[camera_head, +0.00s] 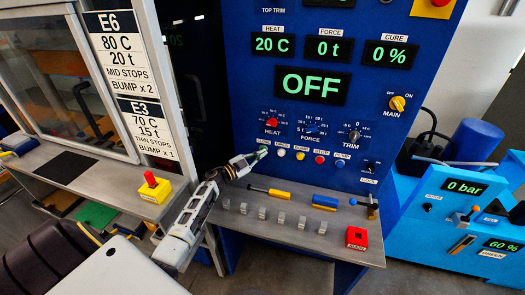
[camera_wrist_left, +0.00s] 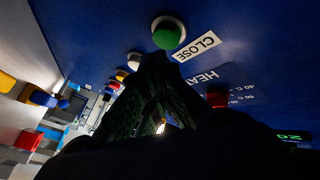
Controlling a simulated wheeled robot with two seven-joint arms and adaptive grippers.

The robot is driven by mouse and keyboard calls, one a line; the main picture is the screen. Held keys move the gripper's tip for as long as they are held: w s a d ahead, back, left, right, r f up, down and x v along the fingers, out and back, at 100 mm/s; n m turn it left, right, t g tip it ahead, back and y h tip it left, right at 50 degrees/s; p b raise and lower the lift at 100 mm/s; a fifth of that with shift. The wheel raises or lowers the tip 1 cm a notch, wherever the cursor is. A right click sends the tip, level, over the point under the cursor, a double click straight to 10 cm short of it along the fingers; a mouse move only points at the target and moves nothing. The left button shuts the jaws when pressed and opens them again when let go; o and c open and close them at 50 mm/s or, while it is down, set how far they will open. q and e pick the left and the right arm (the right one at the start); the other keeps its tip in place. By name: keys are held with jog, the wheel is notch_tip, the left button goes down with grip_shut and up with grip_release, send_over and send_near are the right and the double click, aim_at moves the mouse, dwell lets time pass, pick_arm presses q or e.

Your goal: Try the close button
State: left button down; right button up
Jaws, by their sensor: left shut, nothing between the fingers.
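The green close button (camera_wrist_left: 167,33) is on the blue panel beside its CLOSE label (camera_wrist_left: 197,46) in the left wrist view. In the head view it is mostly hidden at the gripper's tip. My left gripper (camera_head: 258,156) is shut and empty, its tips pointing at the left end of the button row. In the left wrist view the gripper's dark fingers (camera_wrist_left: 152,60) end right by the button's lower edge. I cannot tell whether they touch it. My right gripper is not in view.
White, yellow, red (camera_head: 319,160) and blue (camera_head: 339,163) buttons continue the row to the right. The main display (camera_head: 312,85) reads OFF. Below, a grey shelf (camera_head: 285,236) bears tools, small metal blocks and a red box (camera_head: 356,238).

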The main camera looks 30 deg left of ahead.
pick_arm(q)
jog(key=shift+s, duration=0.1)
jog(key=shift+s+d+p, duration=0.2)
jog(key=shift+s+p, duration=0.35)
jog(key=shift+s, duration=0.25)
jog(key=shift+s+d+p, duration=0.2)
jog(key=shift+s+p, duration=0.35)
jog(key=shift+s, duration=0.25)
jog(key=shift+s+d+p, duration=0.2)
jog(key=shift+s+p, duration=0.35)
jog(key=shift+s, duration=0.25)
jog(key=shift+w, duration=0.1)
